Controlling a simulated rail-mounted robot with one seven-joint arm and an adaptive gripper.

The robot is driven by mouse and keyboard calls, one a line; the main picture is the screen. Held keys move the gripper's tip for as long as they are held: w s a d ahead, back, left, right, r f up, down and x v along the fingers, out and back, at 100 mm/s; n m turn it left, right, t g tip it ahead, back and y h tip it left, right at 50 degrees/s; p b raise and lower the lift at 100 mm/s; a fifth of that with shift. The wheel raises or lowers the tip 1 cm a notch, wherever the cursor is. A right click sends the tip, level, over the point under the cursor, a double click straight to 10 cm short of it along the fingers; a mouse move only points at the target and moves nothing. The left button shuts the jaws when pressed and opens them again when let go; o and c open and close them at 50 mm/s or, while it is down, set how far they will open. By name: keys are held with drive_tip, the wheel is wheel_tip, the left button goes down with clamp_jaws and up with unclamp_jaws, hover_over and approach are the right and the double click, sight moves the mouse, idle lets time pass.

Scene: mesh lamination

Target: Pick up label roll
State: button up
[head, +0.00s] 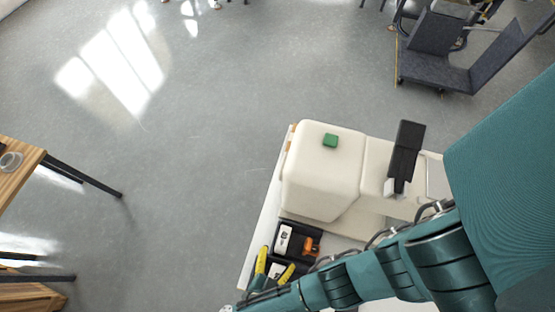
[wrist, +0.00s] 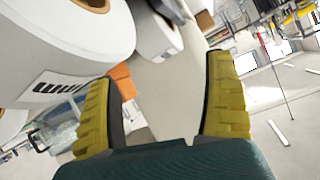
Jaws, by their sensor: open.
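A large white roll (wrist: 85,35) with a brown core and black print on its side fills the upper left of the wrist view. A second white roll (wrist: 155,38) shows behind it. My gripper (wrist: 160,72) is open, its yellow fingers wide apart with nothing held between them. The near roll is beside the left finger; whether they touch I cannot tell. In the head view my gripper (head: 275,266) is at the dark tray (head: 318,232), which holds white items with dark marks (head: 283,239). Which of these matches which roll is unclear.
An orange piece (head: 309,245) lies in the tray. A wooden table (head: 20,165) stands at left and a grey cart (head: 440,65) at upper right. Floor between is clear.

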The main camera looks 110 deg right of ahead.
sight(282, 244)
drive_tip(key=b+x, duration=0.1)
drive_tip(key=x, duration=0.1)
drive_tip(key=shift+s+d+f, duration=0.2)
drive_tip(key=shift+d+f, duration=0.05)
drive_tip(key=shift+s+d+f+b, duration=0.15)
drive_tip(key=shift+d+f+b, duration=0.1)
drive_tip(key=shift+b, duration=0.25)
drive_tip(key=x, duration=0.4)
drive_tip(key=shift+d+r+b, duration=0.2)
drive_tip(key=shift+d+b, duration=0.1)
drive_tip(key=shift+b, duration=0.1)
drive_tip(key=shift+f, duration=0.1)
drive_tip(key=c, duration=1.4)
